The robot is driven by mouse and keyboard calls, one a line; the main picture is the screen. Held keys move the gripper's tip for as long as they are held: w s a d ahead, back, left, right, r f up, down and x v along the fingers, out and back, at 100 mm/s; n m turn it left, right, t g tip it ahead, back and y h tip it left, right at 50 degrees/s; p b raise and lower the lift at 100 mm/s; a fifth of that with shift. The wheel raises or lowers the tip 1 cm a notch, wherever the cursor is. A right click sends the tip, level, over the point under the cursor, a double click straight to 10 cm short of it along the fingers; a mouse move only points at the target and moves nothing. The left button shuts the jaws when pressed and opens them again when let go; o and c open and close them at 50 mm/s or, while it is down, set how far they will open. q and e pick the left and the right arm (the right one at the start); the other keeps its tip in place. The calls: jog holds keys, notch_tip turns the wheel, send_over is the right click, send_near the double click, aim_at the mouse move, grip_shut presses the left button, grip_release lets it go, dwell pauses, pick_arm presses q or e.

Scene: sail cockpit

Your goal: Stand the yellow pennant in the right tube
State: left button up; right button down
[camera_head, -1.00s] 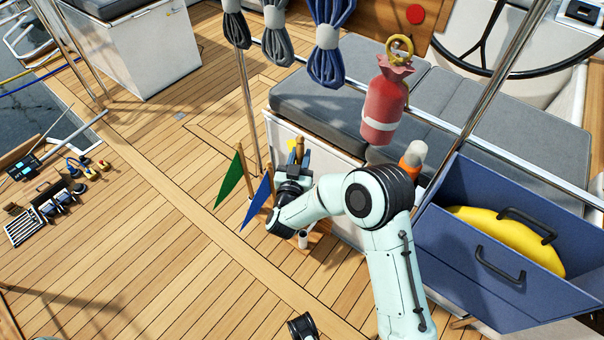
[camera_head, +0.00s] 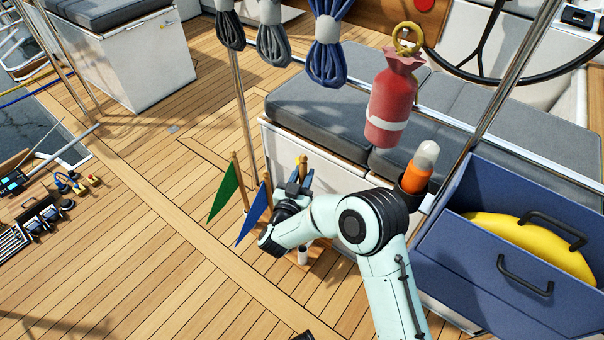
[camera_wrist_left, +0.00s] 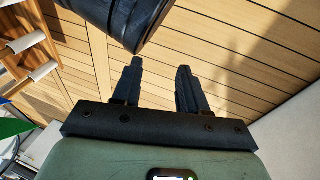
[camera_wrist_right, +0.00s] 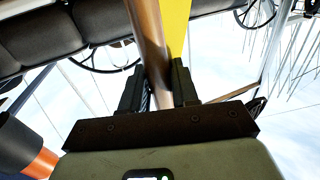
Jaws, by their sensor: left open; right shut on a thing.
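My right gripper (camera_head: 298,184) is shut on the wooden staff of the yellow pennant (camera_wrist_right: 175,24). In the right wrist view the staff (camera_wrist_right: 148,45) passes up between the fingers, with the yellow cloth beside it. The head view shows little of the cloth. A white tube (camera_head: 303,254) stands in the wooden rack below the gripper. The staff's lower end is hidden behind my arm, so I cannot tell whether it touches the tube. My left gripper (camera_wrist_left: 158,82) is open and empty. White tubes (camera_wrist_left: 40,72) on the rack show left of it.
A green pennant (camera_head: 225,192) and a blue pennant (camera_head: 255,214) stand left of my right gripper. A blue box (camera_head: 470,270) and an orange flare (camera_head: 418,172) are to the right. A red bag (camera_head: 388,105) hangs above.

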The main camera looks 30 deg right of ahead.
jog(key=shift+f+b, duration=0.75)
jog(key=shift+f, duration=0.35)
pick_arm(q)
jog(key=s+a+f+g+b, duration=0.1)
jog(key=s+f+g+b, duration=0.3)
jog(key=s+f, duration=0.3)
jog(key=shift+s+a+f+n, duration=0.2)
jog(key=shift+s+f+n, duration=0.2)
jog(key=shift+s, duration=1.65)
pick_arm(e)
notch_tip(320, 180, down, 9)
jog(key=shift+f, duration=0.1)
jog(key=c, duration=0.8)
grip_release()
